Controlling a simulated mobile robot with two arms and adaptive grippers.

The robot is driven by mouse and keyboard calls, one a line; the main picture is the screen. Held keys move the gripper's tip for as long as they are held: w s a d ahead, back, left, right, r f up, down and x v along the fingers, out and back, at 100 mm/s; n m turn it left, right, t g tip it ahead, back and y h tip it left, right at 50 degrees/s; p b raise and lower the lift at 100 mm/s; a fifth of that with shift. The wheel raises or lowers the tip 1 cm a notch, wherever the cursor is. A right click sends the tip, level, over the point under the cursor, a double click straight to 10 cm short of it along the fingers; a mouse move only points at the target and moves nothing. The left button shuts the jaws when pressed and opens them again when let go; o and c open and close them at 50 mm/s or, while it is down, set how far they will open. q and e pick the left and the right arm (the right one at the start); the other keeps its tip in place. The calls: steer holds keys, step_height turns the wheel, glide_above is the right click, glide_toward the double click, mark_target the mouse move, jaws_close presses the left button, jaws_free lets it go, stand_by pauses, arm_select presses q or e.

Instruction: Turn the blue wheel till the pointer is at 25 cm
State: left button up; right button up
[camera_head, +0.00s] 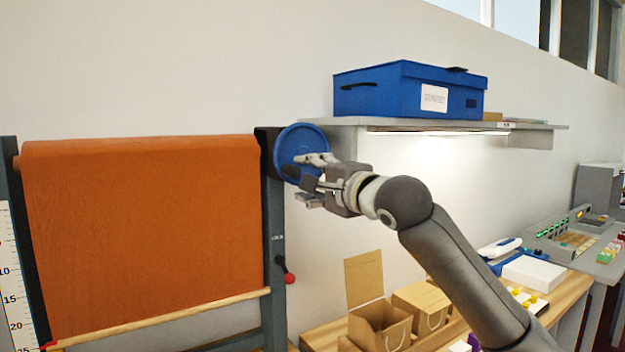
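The blue wheel (292,143) is mounted at the top right of a dark frame, beside a roll of orange cloth (145,225). My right gripper (309,180) is at the wheel's lower right face and covers part of it. I cannot tell whether its fingers grip anything there. The red pointer (47,345) is at the left end of the cloth's wooden bottom bar, at the lower left picture edge. It is close to the 25 mark on the white scale (12,285); the exact reading is unclear. My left gripper is not in view.
A red-knobbed lever (289,278) is on the frame's right post below the wheel. A shelf (540,126) with a blue box (385,90) is to the upper right. Open cardboard boxes (380,325) stand on the wooden counter (568,290) below my arm.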

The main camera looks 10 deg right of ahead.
steer(key=b+v, duration=0.4)
steer(key=v, duration=0.4)
stand_by(0.5)
